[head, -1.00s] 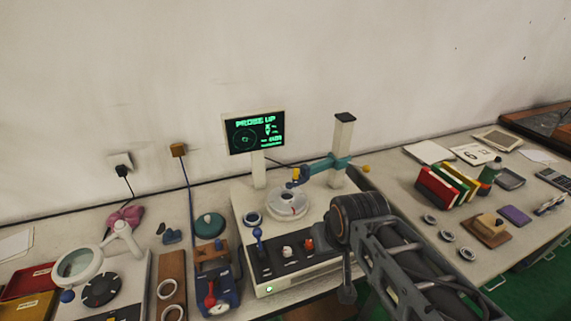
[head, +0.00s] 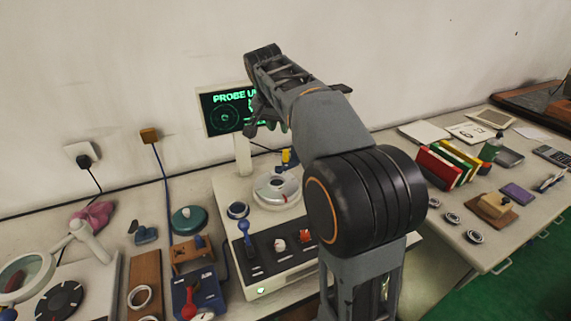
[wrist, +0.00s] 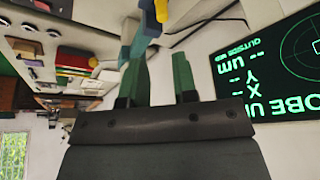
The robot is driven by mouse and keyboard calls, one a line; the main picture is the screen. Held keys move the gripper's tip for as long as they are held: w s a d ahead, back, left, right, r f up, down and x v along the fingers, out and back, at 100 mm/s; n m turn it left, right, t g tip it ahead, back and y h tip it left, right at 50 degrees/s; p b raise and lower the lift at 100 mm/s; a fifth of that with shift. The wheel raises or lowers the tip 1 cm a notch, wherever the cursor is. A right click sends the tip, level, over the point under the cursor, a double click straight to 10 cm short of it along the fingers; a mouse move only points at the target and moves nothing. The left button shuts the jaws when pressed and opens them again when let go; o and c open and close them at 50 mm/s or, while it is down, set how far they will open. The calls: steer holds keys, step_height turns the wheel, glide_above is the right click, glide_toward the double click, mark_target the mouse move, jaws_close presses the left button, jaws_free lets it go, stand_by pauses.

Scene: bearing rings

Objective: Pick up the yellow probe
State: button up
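A small yellow piece (head: 286,156), which looks like the probe, shows beside a blue piece above the round dial on the white measuring machine (head: 228,195). My arm hides the parts to its right. In the wrist view, a yellow piece (wrist: 161,10) sits at the top edge beside a blue part (wrist: 140,42), just beyond my fingertips. My gripper (wrist: 160,58) has its two green fingers apart, with nothing held between them. In the head view, my gripper (head: 268,126) is raised in front of the screen, partly hidden by my own links.
The screen (head: 232,112) reads "PROBE UP" and stands close to my gripper. Levers and knobs line the machine's front. A magnifier (head: 25,275) and a blue device (head: 200,290) are at left. Books (head: 447,163) and several rings lie on the right table.

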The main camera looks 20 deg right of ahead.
glide_above(285, 152)
steer(key=s+a, duration=0.1)
step_height(285, 152, down, 7)
steer(key=shift+s+a+f, duration=0.1)
steer(key=shift+s, duration=0.05)
steer(key=shift+x, duration=2.9)
steer(key=shift+a, duration=0.1)
steer(key=c, duration=0.4)
jaws_close()
